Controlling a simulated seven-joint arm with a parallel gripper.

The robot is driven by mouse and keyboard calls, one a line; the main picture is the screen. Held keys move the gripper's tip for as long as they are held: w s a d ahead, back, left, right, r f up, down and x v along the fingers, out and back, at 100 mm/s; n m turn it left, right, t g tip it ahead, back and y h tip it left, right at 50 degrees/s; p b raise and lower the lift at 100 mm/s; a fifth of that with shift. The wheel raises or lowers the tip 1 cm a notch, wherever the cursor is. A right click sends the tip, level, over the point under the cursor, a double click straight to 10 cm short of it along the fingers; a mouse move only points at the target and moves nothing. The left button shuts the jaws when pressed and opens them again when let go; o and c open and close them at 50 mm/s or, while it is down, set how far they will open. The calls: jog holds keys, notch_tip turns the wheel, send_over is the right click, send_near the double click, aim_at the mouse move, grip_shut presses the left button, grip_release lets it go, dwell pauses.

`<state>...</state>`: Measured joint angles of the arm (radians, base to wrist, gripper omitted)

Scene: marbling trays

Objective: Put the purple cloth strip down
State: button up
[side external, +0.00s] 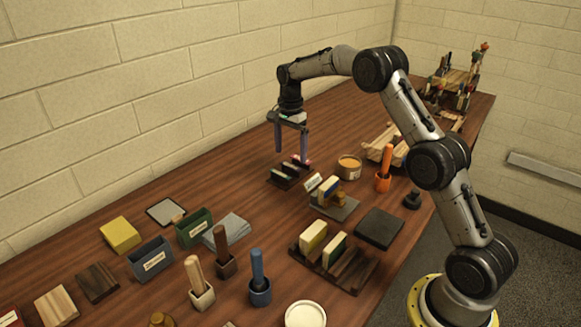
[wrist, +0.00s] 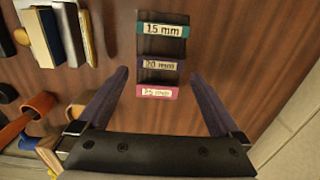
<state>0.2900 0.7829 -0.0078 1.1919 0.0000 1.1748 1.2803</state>
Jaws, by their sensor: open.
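My gripper (side external: 291,157) is open above a small dark rack (side external: 279,180) near the wall side of the table. In the wrist view its two dark purplish fingers (wrist: 160,74) stand wide apart, with nothing gripped between them. The same rack (wrist: 162,48) shows between and beyond the fingers. It holds a teal-edged piece (wrist: 144,28) marked 15 mm, a purple-edged piece (wrist: 142,65) marked 20 mm and a pink-edged piece (wrist: 171,93) with a blurred label. I cannot make out a separate purple cloth strip in either view.
A holder with upright blocks (side external: 328,187), a tan-topped jar (side external: 349,167) and an orange-handled tool (side external: 385,165) stand right of the rack. Dark green (side external: 195,230) and grey (side external: 150,259) bins stand front left. The tabletop left of the rack is bare.

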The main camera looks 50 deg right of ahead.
aim_at(290, 165)
jog(key=shift+f, duration=1.65)
jog(key=shift+f, duration=0.2)
jog(key=shift+c, duration=0.2)
jog(key=c, duration=1.1)
jog(key=shift+r, duration=0.1)
